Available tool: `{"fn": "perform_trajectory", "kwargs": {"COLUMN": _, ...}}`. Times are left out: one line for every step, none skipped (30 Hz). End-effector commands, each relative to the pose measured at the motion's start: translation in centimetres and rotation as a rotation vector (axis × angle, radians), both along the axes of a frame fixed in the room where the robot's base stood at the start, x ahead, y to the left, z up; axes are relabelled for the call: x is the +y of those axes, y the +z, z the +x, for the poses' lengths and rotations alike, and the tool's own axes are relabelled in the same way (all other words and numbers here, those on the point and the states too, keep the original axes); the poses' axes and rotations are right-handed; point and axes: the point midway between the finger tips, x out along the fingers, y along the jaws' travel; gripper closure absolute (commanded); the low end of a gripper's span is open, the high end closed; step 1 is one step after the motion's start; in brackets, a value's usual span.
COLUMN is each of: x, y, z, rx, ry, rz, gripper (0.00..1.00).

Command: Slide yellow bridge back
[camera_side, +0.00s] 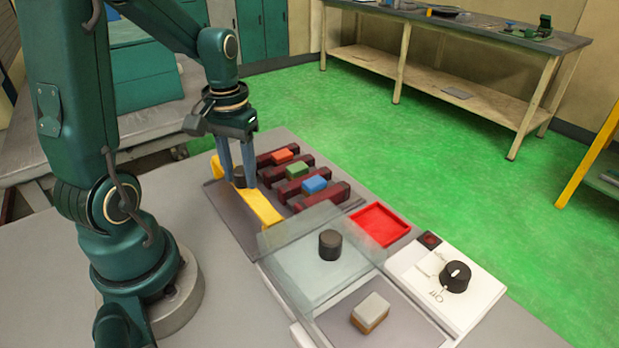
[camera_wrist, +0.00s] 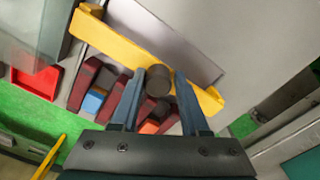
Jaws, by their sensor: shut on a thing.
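The yellow bridge (camera_side: 262,205) is a long bar lying along the left side of the dark red slotted blocks (camera_side: 297,171) in the side view. In the wrist view the yellow bridge (camera_wrist: 118,45) runs diagonally behind my fingers. A dark round knob (camera_wrist: 158,82) stands on the bridge. My gripper (camera_side: 246,180) points down over the bridge's far part and is shut on this knob, with one blue-grey finger on each side. It also shows in the wrist view (camera_wrist: 160,88). The fingers partly hide the knob in the side view.
Red, green and blue pieces (camera_side: 298,170) sit among the dark red blocks. A glass cover (camera_side: 300,262) with a dark knob (camera_side: 330,244) lies nearer. A red tray (camera_side: 380,224), a white dial box (camera_side: 447,285) and a grey-topped block (camera_side: 370,313) stand to the right.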

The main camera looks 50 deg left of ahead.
Motion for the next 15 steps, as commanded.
{"fn": "perform_trajectory", "kwargs": {"x": 0.0, "y": -0.4, "z": -0.4, "rx": 0.016, "ry": 0.000, "rz": -0.002, "gripper": 0.86}}
{"fn": "perform_trajectory", "kwargs": {"x": 0.0, "y": -0.4, "z": -0.4, "rx": 0.016, "ry": 0.000, "rz": -0.002, "gripper": 0.86}}
{"fn": "perform_trajectory", "kwargs": {"x": 0.0, "y": -0.4, "z": -0.4, "rx": 0.016, "ry": 0.000, "rz": -0.002, "gripper": 0.51}}
{"fn": "perform_trajectory", "kwargs": {"x": 0.0, "y": -0.4, "z": -0.4, "rx": 0.016, "ry": 0.000, "rz": -0.002, "gripper": 0.40}}
{"fn": "perform_trajectory", "kwargs": {"x": 0.0, "y": -0.4, "z": -0.4, "rx": 0.016, "ry": 0.000, "rz": -0.002, "gripper": 0.33}}
{"fn": "perform_trajectory", "kwargs": {"x": 0.0, "y": -0.4, "z": -0.4, "rx": 0.016, "ry": 0.000, "rz": -0.002, "gripper": 0.33}}
{"fn": "perform_trajectory", "kwargs": {"x": 0.0, "y": -0.4, "z": -0.4, "rx": 0.016, "ry": 0.000, "rz": -0.002, "gripper": 0.33}}
{"fn": "perform_trajectory", "kwargs": {"x": 0.0, "y": -0.4, "z": -0.4, "rx": 0.016, "ry": 0.000, "rz": -0.002, "gripper": 0.33}}
{"fn": "perform_trajectory", "kwargs": {"x": 0.0, "y": -0.3, "z": -0.4, "rx": 0.016, "ry": 0.000, "rz": -0.002, "gripper": 0.33}}
{"fn": "perform_trajectory", "kwargs": {"x": 0.0, "y": -0.3, "z": -0.4, "rx": 0.015, "ry": 0.000, "rz": -0.002, "gripper": 0.33}}
{"fn": "perform_trajectory", "kwargs": {"x": 0.0, "y": -0.1, "z": -0.4, "rx": 0.015, "ry": 0.000, "rz": -0.002, "gripper": 0.32}}
{"fn": "perform_trajectory", "kwargs": {"x": 0.0, "y": 0.1, "z": -0.4, "rx": 0.015, "ry": 0.000, "rz": -0.002, "gripper": 0.32}}
{"fn": "perform_trajectory", "kwargs": {"x": 0.0, "y": 0.3, "z": -0.3, "rx": 0.014, "ry": 0.000, "rz": -0.002, "gripper": 0.32}}
{"fn": "perform_trajectory", "kwargs": {"x": 0.0, "y": 0.6, "z": -0.3, "rx": 0.013, "ry": 0.000, "rz": -0.002, "gripper": 0.32}}
{"fn": "perform_trajectory", "kwargs": {"x": 0.0, "y": 0.9, "z": -0.3, "rx": 0.012, "ry": 0.000, "rz": -0.001, "gripper": 0.32}}
